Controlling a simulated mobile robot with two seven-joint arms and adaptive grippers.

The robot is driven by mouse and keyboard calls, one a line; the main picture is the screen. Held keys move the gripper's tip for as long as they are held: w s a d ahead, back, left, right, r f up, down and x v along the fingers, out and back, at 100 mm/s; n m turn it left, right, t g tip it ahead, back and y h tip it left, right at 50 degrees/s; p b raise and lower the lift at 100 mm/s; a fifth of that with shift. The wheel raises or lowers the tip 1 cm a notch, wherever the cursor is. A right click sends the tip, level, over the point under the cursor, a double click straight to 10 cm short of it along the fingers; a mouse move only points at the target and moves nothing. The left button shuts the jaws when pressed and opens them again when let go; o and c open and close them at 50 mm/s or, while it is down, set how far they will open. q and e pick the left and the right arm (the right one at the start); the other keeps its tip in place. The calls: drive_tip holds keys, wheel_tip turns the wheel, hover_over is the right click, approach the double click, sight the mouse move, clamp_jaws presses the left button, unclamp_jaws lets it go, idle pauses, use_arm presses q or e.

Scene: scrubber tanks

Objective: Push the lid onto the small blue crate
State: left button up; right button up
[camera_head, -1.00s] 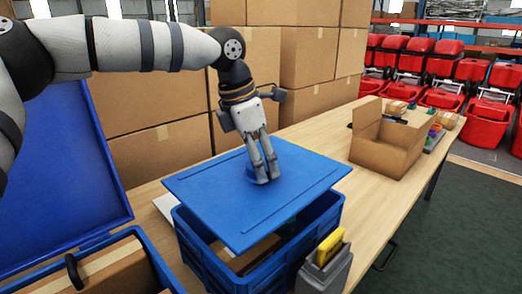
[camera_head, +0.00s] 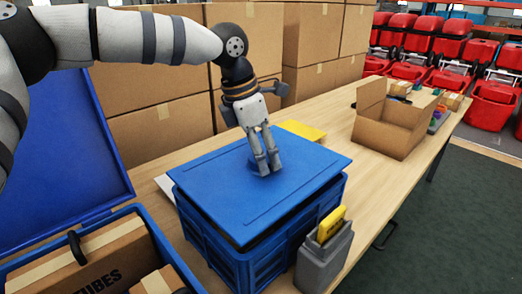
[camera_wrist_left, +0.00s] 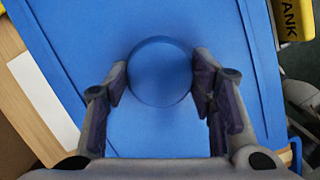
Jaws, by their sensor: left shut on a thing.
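The small blue crate (camera_head: 268,262) stands on the wooden table, in the lower middle of the head view. The flat blue lid (camera_head: 215,190) lies over its top and hides the inside. A narrow dark gap shows between the lid and the rim along the front right side. My left gripper (camera_head: 266,171) points down at the lid's middle and is shut on the round blue knob. The knob (camera_wrist_left: 160,72) sits between the two fingers in the left wrist view. My right gripper is not in view.
A grey holder with a yellow item (camera_head: 324,252) stands close to the crate's right side. A yellow object (camera_head: 303,130) lies behind the lid. An open cardboard box (camera_head: 390,130) stands farther right. A larger blue crate (camera_head: 150,225) holding cartons is at lower left.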

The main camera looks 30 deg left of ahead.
use_arm(q)
drive_tip(key=shift+f, duration=0.1)
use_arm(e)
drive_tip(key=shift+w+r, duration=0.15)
use_arm(q)
drive_tip(key=shift+f, duration=0.4)
drive_tip(key=shift+f, duration=0.6)
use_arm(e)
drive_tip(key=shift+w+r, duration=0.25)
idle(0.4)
use_arm(q)
drive_tip(key=shift+f, duration=0.55)
idle(0.5)
drive_tip(key=o, duration=2.1)
drive_tip(key=shift+o, duration=0.2)
drive_tip(key=shift+r, duration=0.1)
